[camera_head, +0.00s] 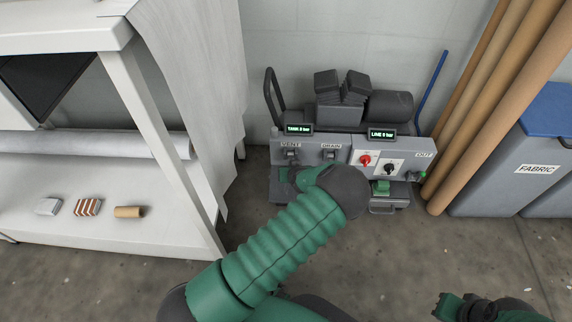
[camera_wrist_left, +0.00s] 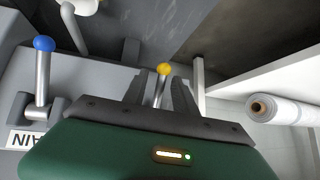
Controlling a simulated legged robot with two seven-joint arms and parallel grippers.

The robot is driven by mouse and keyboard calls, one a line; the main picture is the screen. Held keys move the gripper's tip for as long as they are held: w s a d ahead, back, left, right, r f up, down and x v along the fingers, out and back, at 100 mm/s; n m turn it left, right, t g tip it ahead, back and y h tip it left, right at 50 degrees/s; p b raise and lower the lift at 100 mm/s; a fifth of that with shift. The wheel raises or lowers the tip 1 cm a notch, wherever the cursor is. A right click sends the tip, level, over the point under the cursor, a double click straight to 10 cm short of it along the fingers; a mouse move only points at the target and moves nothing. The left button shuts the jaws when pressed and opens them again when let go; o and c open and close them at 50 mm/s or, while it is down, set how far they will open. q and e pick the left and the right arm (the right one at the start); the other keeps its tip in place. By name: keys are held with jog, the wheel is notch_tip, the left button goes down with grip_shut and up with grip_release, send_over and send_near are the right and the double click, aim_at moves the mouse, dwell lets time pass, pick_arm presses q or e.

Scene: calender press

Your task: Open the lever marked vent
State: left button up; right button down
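The vent lever (camera_wrist_left: 158,88) has a yellow ball on a grey stem and stands between the two dark fingers of my left gripper (camera_wrist_left: 160,92) in the left wrist view. A gap shows on both sides of the stem, so the fingers are around it, not clamped. In the head view the VENT label (camera_head: 291,145) is on the front of the grey machine (camera_head: 340,150); my left forearm and gripper hide most of the lever area. My right gripper (camera_head: 456,305) is at the bottom right, far from the machine; its fingers are unclear.
The drain lever (camera_wrist_left: 43,75), with a blue ball, stands beside the vent lever. The machine also has a red knob (camera_head: 365,160), a black knob (camera_head: 389,168) and two displays. A white table (camera_head: 130,70) is left; brown rolls (camera_head: 490,100) and a fabric bin (camera_head: 510,170) are right.

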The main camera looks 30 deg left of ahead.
pick_arm(q)
jog(key=shift+w+a+f, duration=0.25)
jog(key=shift+a+f, duration=0.1)
jog(key=shift+d+r, duration=0.2)
jog(key=shift+r, duration=0.05)
jog(key=shift+c, duration=0.2)
jog(key=shift+a, duration=0.15)
grip_shut()
dwell(0.6)
